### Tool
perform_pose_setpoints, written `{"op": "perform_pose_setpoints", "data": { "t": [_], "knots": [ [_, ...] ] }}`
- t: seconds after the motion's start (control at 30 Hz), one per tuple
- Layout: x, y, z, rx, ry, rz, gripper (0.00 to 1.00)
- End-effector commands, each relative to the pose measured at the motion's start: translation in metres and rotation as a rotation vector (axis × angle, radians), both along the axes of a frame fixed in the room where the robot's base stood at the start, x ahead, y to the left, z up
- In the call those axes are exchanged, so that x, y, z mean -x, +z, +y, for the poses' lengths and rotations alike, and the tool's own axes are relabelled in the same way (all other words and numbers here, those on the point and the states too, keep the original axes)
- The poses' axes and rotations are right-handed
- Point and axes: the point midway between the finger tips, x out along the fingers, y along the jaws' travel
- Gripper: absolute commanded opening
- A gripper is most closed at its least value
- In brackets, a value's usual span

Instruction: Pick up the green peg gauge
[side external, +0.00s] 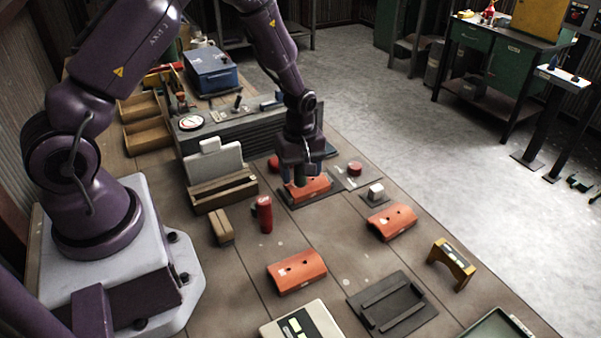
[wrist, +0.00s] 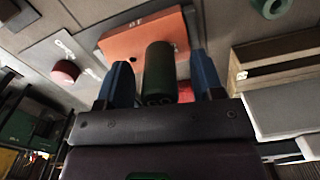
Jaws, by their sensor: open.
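The green peg gauge (wrist: 158,70) is a dark green cylinder, seen in the wrist view between the two blue fingers of my gripper (wrist: 161,58). Gaps show between it and the fingers, so the jaws are open around it. In the side view my gripper (side external: 303,172) points down over an orange block (side external: 318,187) on a dark plate. A dark green bit of the peg (side external: 300,177) shows below the gripper there, mostly hidden by it. The orange block also shows behind the peg in the wrist view (wrist: 120,42). Whether the peg sits in the block I cannot tell.
A red knob (side external: 355,168) on a grey plate stands close on the right. A wooden holder (side external: 222,190) and a red cylinder (side external: 263,214) stand to the left. Two more orange blocks (side external: 296,270) (side external: 391,222) lie nearer the camera, with bare bench between them.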

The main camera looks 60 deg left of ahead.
Motion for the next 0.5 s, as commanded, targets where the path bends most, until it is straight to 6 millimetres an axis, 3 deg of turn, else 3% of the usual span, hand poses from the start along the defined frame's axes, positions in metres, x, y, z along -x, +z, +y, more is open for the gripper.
{"op": "perform_pose_setpoints", "data": {
  "t": [0.07, 0.1, 0.3, 0.5],
  "knots": [
    [-0.0001, 0.0003, 0.0000, 0.000, 0.000, 0.000, 0.61],
    [-0.0001, 0.0004, 0.0000, 0.000, 0.000, 0.000, 0.57],
    [-0.0001, 0.0006, -0.0001, 0.000, 0.000, 0.000, 0.11],
    [-0.0001, 0.0008, -0.0001, 0.000, 0.000, 0.000, 0.07]
  ]
}}
